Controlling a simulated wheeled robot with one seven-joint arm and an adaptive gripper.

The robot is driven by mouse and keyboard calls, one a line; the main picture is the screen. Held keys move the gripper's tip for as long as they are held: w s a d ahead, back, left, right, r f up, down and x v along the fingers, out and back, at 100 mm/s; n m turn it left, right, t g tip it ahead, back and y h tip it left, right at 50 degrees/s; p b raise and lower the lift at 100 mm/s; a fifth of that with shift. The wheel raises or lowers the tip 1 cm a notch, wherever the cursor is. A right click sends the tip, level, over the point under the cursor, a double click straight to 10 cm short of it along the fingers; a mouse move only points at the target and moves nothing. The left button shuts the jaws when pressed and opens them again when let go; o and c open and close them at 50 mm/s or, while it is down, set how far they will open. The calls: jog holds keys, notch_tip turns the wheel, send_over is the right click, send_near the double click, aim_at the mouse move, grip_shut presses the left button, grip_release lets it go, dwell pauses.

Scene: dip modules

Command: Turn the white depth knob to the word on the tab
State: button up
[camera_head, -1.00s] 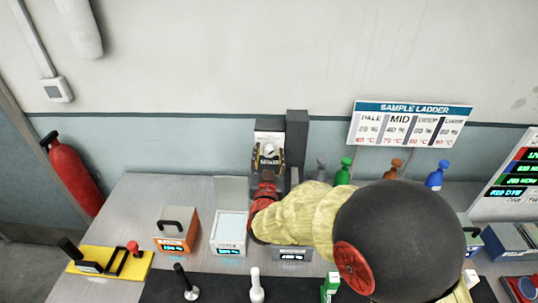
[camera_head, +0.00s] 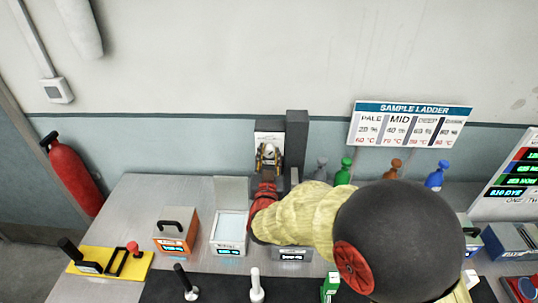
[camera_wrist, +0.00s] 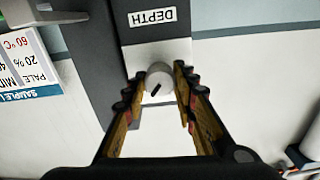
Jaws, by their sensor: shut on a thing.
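The white depth knob (camera_wrist: 159,74) sits on a white panel on a dark upright post, below a label reading DEPTH (camera_wrist: 152,17) that appears upside down in the wrist view. A black pointer mark shows slanted on the knob's face. My gripper (camera_wrist: 158,82) has one finger on each side of the knob and is shut on it. In the head view my gripper (camera_head: 268,158) is at the white panel (camera_head: 268,137), beside the grey post (camera_head: 297,135), and mostly hides the knob. I cannot make out a word tab or position words around the knob.
A sample ladder sign (camera_head: 410,125) reads PALE, MID and two further words. Coloured bottles stand below it, with a green one (camera_head: 343,171) near my arm. An orange box (camera_head: 175,236), a white tray (camera_head: 229,234) and a yellow panel (camera_head: 110,263) are on the bench's left.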

jog(key=shift+n, duration=0.3)
jog(key=n+p, duration=0.1)
jog(key=n, duration=0.2)
jog(key=shift+r, duration=0.1)
jog(key=shift+a+n+p, duration=0.1)
jog(key=shift+n+p, duration=0.65)
jog(key=shift+n, duration=1.35)
jog(key=o, duration=1)
jog(key=shift+o, duration=0.7)
